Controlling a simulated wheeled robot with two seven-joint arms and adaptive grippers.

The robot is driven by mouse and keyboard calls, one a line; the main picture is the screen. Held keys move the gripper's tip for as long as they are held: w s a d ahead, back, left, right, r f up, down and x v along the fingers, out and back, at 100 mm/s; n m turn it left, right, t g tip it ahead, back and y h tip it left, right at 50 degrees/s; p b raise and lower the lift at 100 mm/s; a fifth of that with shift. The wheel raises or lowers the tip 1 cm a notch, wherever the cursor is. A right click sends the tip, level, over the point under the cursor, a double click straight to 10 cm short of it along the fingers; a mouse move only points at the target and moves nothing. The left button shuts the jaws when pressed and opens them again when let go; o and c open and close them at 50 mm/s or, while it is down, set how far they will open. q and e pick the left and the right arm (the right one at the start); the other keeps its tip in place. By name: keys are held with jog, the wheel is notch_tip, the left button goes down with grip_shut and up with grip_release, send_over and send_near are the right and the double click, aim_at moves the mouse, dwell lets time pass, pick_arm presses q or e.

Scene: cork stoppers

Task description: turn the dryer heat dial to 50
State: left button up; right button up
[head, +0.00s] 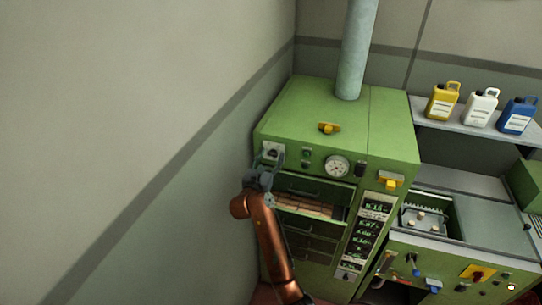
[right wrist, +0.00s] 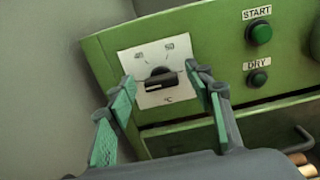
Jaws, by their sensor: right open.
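The heat dial (right wrist: 160,81) is a dark knob on a white plate (right wrist: 146,57) marked °C, at the upper left of the green dryer's front. The plate also shows in the head view (head: 272,149), partly behind my gripper. My right gripper (head: 268,166) is open in front of the dial. In the right wrist view its green-padded fingers (right wrist: 161,76) stand one on each side of the knob, with gaps to it. My left gripper is not in view.
A START button (right wrist: 259,32) and a DRY button (right wrist: 258,77) sit right of the dial. A round gauge (head: 337,166) is farther right. An open drawer (head: 310,203) with corks juts out below. A grey wall (head: 200,175) stands close on the left.

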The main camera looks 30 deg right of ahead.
jog(key=shift+w+d, duration=0.15)
jog(key=shift+d, duration=0.05)
jog(key=shift+c, duration=0.3)
jog(key=c, duration=1.1)
